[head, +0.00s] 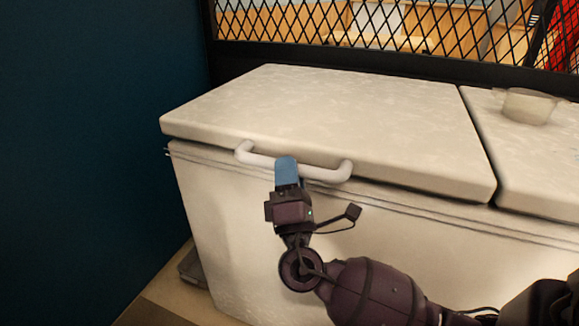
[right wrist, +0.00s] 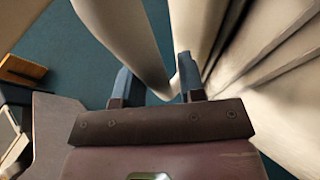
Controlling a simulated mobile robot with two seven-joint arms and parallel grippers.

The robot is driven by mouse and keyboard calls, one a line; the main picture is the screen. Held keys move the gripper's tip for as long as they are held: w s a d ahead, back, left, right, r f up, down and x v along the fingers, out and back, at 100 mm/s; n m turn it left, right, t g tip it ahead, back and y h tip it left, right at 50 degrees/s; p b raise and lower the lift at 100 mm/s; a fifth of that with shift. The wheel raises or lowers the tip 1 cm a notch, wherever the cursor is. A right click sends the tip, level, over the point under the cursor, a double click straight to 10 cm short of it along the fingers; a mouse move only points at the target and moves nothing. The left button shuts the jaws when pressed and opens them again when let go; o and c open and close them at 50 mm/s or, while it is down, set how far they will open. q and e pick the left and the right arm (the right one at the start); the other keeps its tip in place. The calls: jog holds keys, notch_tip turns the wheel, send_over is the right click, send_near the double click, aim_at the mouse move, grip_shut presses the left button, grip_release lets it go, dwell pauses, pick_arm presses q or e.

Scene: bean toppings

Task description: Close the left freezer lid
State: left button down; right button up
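The left freezer lid (head: 330,115) is a pale, speckled slab lying almost flat on the white chest freezer (head: 240,230). A thin dark gap shows under its front edge, so I cannot tell if it is fully seated. A white bar handle (head: 325,173) sticks out from the lid's front. My right gripper (head: 287,172) is at the handle's middle, in front of the lid. In the right wrist view my right gripper (right wrist: 156,82) has its two blue fingers apart, with the pale handle (right wrist: 130,40) reaching down between them. A firm hold is not visible. My left gripper is out of view.
The right freezer lid (head: 535,160) lies flat beside the left one, with a beige pot (head: 528,106) on it. A dark blue wall (head: 90,150) stands at the left. A black mesh partition (head: 400,30) runs behind the freezer.

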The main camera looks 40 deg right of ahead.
jog(key=o, duration=0.3)
jog(key=shift+d+f, duration=0.1)
jog(key=shift+f, duration=0.25)
jog(key=shift+r, duration=0.15)
jog(key=shift+r, duration=0.1)
jog(key=v, duration=1.1)
jog(key=shift+w, duration=0.1)
